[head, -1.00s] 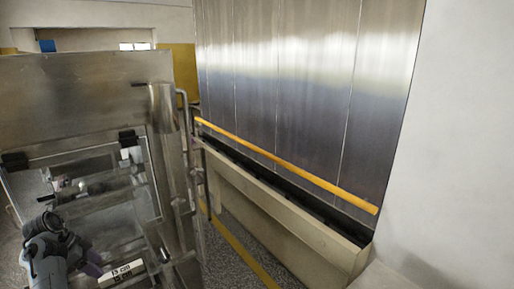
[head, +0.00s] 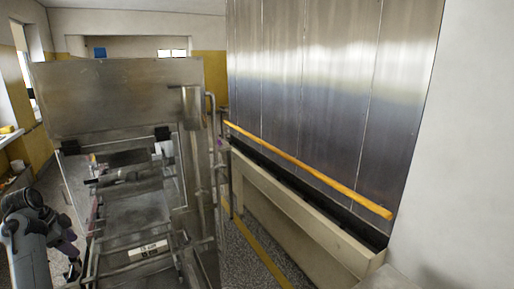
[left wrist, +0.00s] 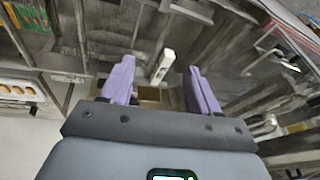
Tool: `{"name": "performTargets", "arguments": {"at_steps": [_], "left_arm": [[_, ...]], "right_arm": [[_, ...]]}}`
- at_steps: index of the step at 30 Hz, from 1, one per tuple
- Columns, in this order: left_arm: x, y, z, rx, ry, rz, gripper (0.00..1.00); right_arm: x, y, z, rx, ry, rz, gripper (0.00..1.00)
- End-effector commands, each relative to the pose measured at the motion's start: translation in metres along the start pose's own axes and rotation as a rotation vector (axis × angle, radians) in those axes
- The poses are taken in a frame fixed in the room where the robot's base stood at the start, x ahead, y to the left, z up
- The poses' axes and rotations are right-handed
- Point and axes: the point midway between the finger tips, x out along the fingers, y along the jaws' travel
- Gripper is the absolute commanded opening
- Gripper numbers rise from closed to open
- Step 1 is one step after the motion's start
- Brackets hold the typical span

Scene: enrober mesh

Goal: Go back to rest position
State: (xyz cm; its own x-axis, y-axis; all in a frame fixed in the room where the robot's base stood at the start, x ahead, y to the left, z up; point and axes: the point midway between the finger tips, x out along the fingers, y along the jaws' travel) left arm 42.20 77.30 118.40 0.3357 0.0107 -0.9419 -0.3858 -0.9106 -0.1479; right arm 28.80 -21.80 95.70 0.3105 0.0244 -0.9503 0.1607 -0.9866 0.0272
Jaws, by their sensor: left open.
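My left arm comes in at the lower left of the head view, beside the left side of the steel enrober machine (head: 120,100). My left gripper (head: 72,268) is small and dark there, near the machine's front left edge. In the left wrist view the left gripper (left wrist: 161,82) has its two purple fingers spread apart, with nothing held between them. A white label bar (left wrist: 162,66) shows beyond the fingers. The same label bar (head: 148,250) is on the machine's lower front in the head view. My right gripper is not in view.
A tall steel panel wall (head: 310,90) with a yellow rail (head: 305,168) and a beige trough (head: 290,215) stands at the right. A speckled floor strip (head: 245,250) with a yellow line lies between machine and trough. Orange round items (left wrist: 15,88) show at the left in the wrist view.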

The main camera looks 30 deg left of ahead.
Motion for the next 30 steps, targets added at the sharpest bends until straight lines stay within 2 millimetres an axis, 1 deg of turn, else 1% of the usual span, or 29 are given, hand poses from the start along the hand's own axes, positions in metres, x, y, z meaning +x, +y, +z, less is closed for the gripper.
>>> {"name": "performTargets", "arguments": {"at_steps": [1, 5, 6, 11, 12, 13, 14, 15, 20, 23, 24, 26, 28, 29, 30], "left_arm": [[-0.019, -0.01, 0.015, -0.019, -0.014, -0.032, 0.61], [-0.061, -0.029, 0.049, -0.06, -0.046, -0.102, 0.61], [-0.075, -0.034, 0.06, -0.073, -0.056, -0.123, 0.61], [-0.125, -0.047, 0.096, -0.119, -0.092, -0.2, 0.61], [-0.138, -0.05, 0.105, -0.13, -0.101, -0.219, 0.61], [-0.147, -0.052, 0.111, -0.138, -0.107, -0.232, 0.61], [-0.151, -0.052, 0.114, -0.143, -0.124, -0.246, 0.61], [-0.149, -0.051, 0.107, -0.148, -0.174, -0.274, 0.61], [-0.156, -0.047, 0.087, -0.169, -0.321, -0.405, 0.61], [-0.153, -0.041, 0.066, -0.161, -0.404, -0.5, 0.61], [-0.15, -0.037, 0.055, -0.15, -0.434, -0.543, 0.61], [-0.142, -0.028, 0.036, -0.124, -0.477, -0.61, 0.61], [-0.124, -0.011, 0.009, -0.075, -0.515, -0.693, 0.61], [-0.114, -0.002, -0.003, -0.046, -0.525, -0.727, 0.61], [-0.097, 0.013, -0.019, -0.006, -0.532, -0.769, 0.61]], "right_arm": [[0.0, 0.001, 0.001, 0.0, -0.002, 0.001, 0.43], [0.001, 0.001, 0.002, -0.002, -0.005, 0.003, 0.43], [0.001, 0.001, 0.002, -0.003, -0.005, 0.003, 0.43], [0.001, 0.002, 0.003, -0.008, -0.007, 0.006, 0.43], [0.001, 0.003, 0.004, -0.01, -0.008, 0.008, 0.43], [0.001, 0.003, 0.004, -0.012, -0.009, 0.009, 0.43], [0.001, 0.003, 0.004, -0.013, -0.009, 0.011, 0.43], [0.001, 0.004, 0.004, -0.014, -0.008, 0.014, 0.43], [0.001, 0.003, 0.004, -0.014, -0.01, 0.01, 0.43], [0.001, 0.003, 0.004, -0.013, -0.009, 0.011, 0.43], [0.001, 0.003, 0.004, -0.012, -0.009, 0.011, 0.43], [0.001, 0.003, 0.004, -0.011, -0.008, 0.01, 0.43], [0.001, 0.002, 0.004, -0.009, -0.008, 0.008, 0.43], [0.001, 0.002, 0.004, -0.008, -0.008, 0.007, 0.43], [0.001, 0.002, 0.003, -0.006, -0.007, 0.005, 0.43]]}}
